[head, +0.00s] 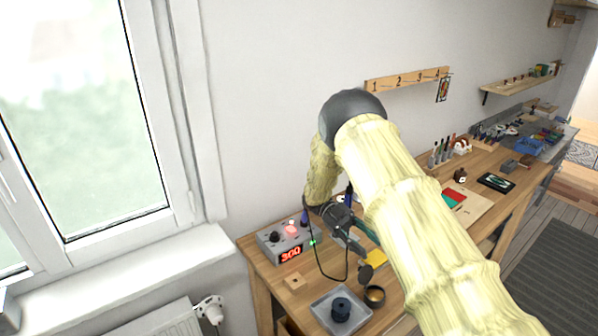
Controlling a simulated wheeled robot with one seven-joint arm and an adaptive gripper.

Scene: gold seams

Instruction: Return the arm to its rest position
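My arm, with pale yellow wood-like links and a dark grey elbow, reaches from the lower right over the workbench (259,252). It bends down at the elbow. My gripper (358,246) is dark and sits low over the left part of the bench, to the right of a grey station (283,243) with a red display reading 300. My forearm partly covers the gripper, and its fingertips are too small to tell whether they are open or shut, or hold anything.
A grey tray (322,309) with a dark round piece (341,309) and a small brass-coloured cup (375,295) stand near the front edge. A black cable (319,262) loops below the gripper. A numbered rack (391,82) hangs on the wall. A window is at left.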

